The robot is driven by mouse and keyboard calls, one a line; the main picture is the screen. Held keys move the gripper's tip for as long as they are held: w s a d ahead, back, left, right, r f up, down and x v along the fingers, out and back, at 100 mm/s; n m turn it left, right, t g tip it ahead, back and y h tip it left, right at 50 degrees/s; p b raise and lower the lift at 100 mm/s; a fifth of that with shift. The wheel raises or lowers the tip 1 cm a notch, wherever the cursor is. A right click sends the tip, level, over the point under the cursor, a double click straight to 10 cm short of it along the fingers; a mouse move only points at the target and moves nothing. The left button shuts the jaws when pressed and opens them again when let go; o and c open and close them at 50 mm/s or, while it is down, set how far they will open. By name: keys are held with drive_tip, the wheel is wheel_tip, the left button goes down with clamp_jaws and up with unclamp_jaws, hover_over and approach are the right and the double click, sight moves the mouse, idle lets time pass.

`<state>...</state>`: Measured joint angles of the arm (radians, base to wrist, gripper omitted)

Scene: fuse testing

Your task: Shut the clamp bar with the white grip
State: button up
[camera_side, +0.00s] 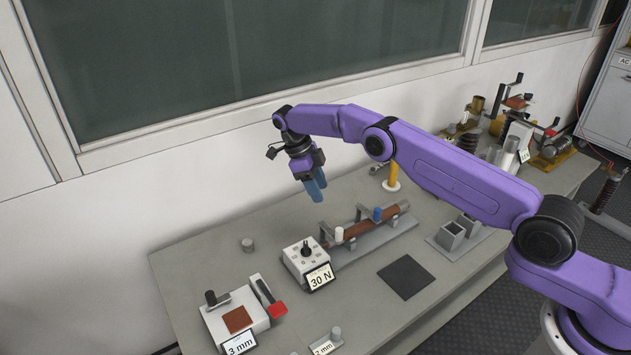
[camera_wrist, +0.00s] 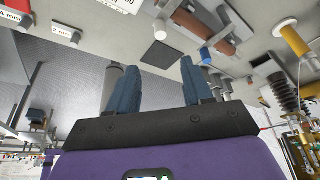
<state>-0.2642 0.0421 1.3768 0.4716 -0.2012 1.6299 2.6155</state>
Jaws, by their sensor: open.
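The white grip (camera_side: 339,234) stands at the left end of a grey fixture (camera_side: 375,240) that carries a brown tube (camera_side: 392,212). A grey bracket (camera_side: 325,230) rises beside it; whether this clamp bar lies fully down is too small to tell. The wrist view shows the white grip (camera_wrist: 160,31) beyond the fingers. A blue grip (camera_side: 377,214) is farther right along the tube and also shows in the wrist view (camera_wrist: 205,54). My gripper (camera_side: 317,185) is open and empty, in the air above and behind the fixture, apart from both grips.
A white box with a 30 N display (camera_side: 319,277) adjoins the fixture's left end. A yellow post (camera_side: 392,178) stands behind it. A dark square mat (camera_side: 406,277) and grey open boxes (camera_side: 452,235) are to the right. A device with a red handle (camera_side: 277,309) sits front left.

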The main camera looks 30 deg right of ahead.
drive_tip(key=shift+w+a+r, duration=0.15)
drive_tip(key=shift+a+r, duration=0.05)
drive_tip(key=shift+r, duration=0.5)
drive_tip(key=s+a+r+n+t, duration=0.2)
drive_tip(key=s+a+r+n, duration=0.35)
drive_tip(key=r+n, duration=0.4)
drive_tip(key=s+a+r+n+y, duration=0.15)
drive_tip(key=s+r+n, duration=0.35)
drive_tip(key=s+n, duration=0.65)
drive_tip(key=s+d+n, duration=0.4)
drive_tip(key=s+n, duration=0.2)
drive_tip(key=s, duration=0.3)
drive_tip(key=s+d+n+t+y, duration=0.1)
drive_tip(key=s+d+n, duration=0.3)
drive_tip(key=s, duration=0.6)
drive_tip(key=s+d+n+y, duration=0.1)
drive_tip(key=s+d+n, duration=0.3)
drive_tip(key=s+n, duration=0.4)
drive_tip(key=shift+s+d+f+n, duration=0.3)
drive_tip(key=shift+s+f+n, duration=0.1)
drive_tip(key=shift+s, duration=0.5)
